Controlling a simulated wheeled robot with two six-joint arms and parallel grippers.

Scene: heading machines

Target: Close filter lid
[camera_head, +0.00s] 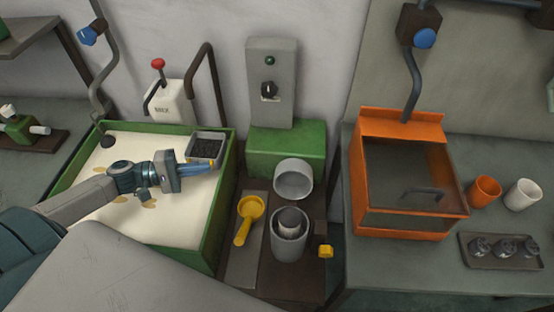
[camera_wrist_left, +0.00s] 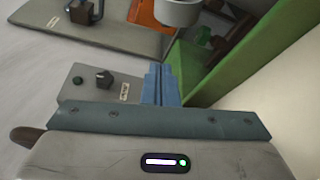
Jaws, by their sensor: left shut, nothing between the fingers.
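The filter housing (camera_head: 290,246) is a grey open cylinder on the dark stand, with a pale filter (camera_head: 292,221) upright inside. A round grey cup-like part, which looks like the filter lid (camera_head: 293,182), is raised behind it against the green block, apart from the housing's rim. A grey round part, probably this lid, also shows at the top of the left wrist view (camera_wrist_left: 180,12). My left gripper (camera_head: 211,166) is shut and empty, left of the lid, over the right side of the green-edged basin. Its blue fingers (camera_wrist_left: 160,84) are together in the wrist view. My right gripper is out of view.
A yellow scoop (camera_head: 250,212) lies left of the housing, and a yellow knob (camera_head: 325,251) sits at its right. A grey control box (camera_head: 270,82) rises behind. An orange glass-topped box (camera_head: 400,225) stands right.

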